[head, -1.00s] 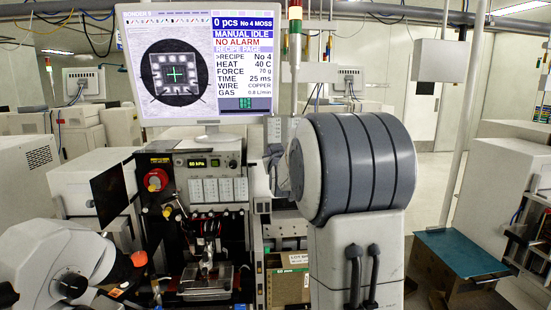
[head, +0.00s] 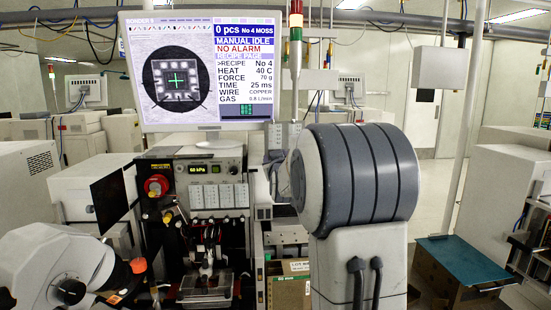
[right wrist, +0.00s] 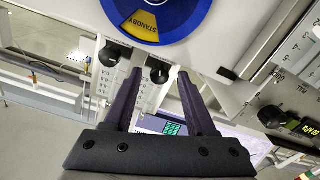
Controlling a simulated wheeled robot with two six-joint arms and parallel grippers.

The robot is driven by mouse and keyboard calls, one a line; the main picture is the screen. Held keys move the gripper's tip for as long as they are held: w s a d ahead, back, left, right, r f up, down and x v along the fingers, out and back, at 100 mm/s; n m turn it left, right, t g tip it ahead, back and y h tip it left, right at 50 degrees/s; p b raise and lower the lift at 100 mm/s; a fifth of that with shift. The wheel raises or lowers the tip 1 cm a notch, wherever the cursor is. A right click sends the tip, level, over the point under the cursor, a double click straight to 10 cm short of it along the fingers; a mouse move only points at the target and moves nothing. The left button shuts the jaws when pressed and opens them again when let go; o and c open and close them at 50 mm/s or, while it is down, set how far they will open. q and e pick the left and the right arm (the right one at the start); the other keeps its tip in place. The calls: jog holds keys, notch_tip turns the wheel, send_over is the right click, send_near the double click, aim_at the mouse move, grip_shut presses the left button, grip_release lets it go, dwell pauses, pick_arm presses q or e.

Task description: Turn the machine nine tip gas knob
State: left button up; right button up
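In the right wrist view, my right gripper (right wrist: 158,76) is open, its two dark fingers apart. A small black knob (right wrist: 159,71) on a light panel shows between the fingertips; whether they touch it I cannot tell. A second black knob (right wrist: 110,54) sits to its left, outside the fingers. I cannot read which knob is the tip gas one. In the head view, the bonding machine (head: 205,168) stands at center left under a monitor (head: 205,70) reading GAS 0.8 L/min. My grey right arm hides part of the space to its right. My left gripper is not in view.
A blue disc with a yellow STANDBY label (right wrist: 155,18) is just above the fingers in the wrist view. A signal tower (head: 295,40) rises beside the monitor. A teal-topped box (head: 463,260) stands right.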

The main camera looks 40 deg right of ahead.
jog(key=b+v, duration=0.3)
jog(key=v, duration=0.7)
jog(key=shift+s+a, duration=0.15)
jog(key=shift+a, duration=0.05)
jog(key=shift+f, duration=0.1)
